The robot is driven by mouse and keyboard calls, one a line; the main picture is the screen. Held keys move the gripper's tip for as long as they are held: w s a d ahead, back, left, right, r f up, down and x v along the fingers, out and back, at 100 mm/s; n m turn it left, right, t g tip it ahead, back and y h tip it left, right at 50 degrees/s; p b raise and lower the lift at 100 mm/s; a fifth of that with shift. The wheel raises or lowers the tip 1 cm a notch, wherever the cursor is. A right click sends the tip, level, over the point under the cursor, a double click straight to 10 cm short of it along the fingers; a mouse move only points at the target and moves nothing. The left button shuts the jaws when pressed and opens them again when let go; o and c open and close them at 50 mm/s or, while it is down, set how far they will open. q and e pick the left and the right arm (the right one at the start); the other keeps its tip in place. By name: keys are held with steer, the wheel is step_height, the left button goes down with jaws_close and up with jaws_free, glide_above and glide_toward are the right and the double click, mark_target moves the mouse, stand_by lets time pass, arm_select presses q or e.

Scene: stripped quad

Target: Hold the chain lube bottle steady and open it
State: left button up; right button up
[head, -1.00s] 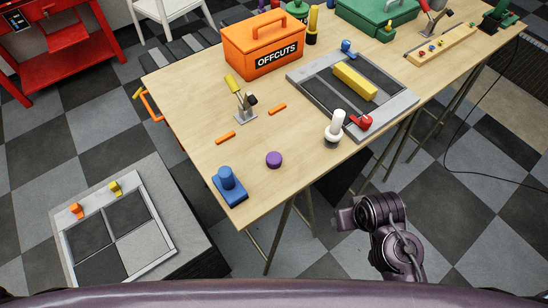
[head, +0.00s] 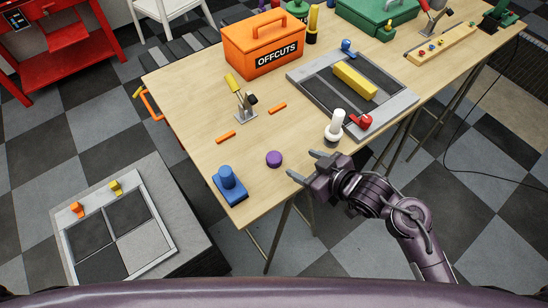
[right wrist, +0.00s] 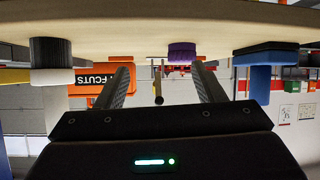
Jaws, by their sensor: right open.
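No label reads as chain lube. The most bottle-like thing is a white bottle (head: 334,130) with a dark base, standing upright near the table's front edge; it also shows upside down at the left of the right wrist view (right wrist: 55,95). My right gripper (head: 303,165) is open and empty at the front edge, left of and nearer than the bottle, not touching it. In the right wrist view its fingers (right wrist: 161,68) stand apart, with a purple disc (right wrist: 182,52) beyond the gap. My left gripper is not in view.
The purple disc (head: 274,159) and a blue block with a peg (head: 229,186) lie left of my gripper. A grey tray (head: 400,108) with a red clamp (head: 362,122) is right of the bottle. An orange OFFCUTS box (head: 265,45) stands behind.

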mark_target(276, 158)
steer(key=a+n+y, duration=0.1)
steer(key=a+y, duration=0.1)
steer(key=shift+s+a+g+y, duration=0.1)
steer(key=shift+s+g+y, duration=0.05)
steer(key=shift+g+y, duration=0.25)
steer(key=p+x, duration=0.2)
steer(key=x, duration=0.5)
steer(key=shift+r, duration=0.15)
steer(key=shift+a, duration=0.2)
steer(key=shift+c, duration=0.2)
steer(key=c, duration=1)
